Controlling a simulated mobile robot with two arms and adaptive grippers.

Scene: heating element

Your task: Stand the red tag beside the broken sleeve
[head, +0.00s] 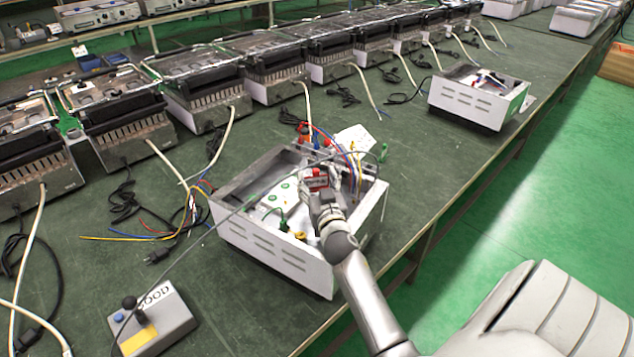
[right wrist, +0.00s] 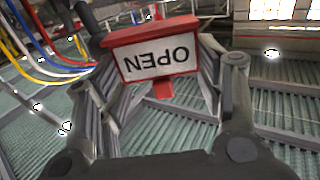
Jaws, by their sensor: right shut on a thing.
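The red tag (head: 316,181) has a white face with the word OPEN, upside down in the right wrist view (right wrist: 158,62). My right gripper (head: 322,197) is shut on the tag, with its fingers on both sides of it in the right wrist view (right wrist: 160,85). It holds the tag over the open white housing (head: 262,243) on the bench. Inside the housing are a white panel with green rings (head: 285,185) and a small yellow part (head: 300,236). I cannot tell which part is the broken sleeve. My left gripper is not in view.
Red, blue and yellow wires (head: 318,132) rise at the housing's back. A grey cable crosses above it. A control box with a joystick (head: 155,320) stands at front left. Several grills (head: 120,112) line the back.

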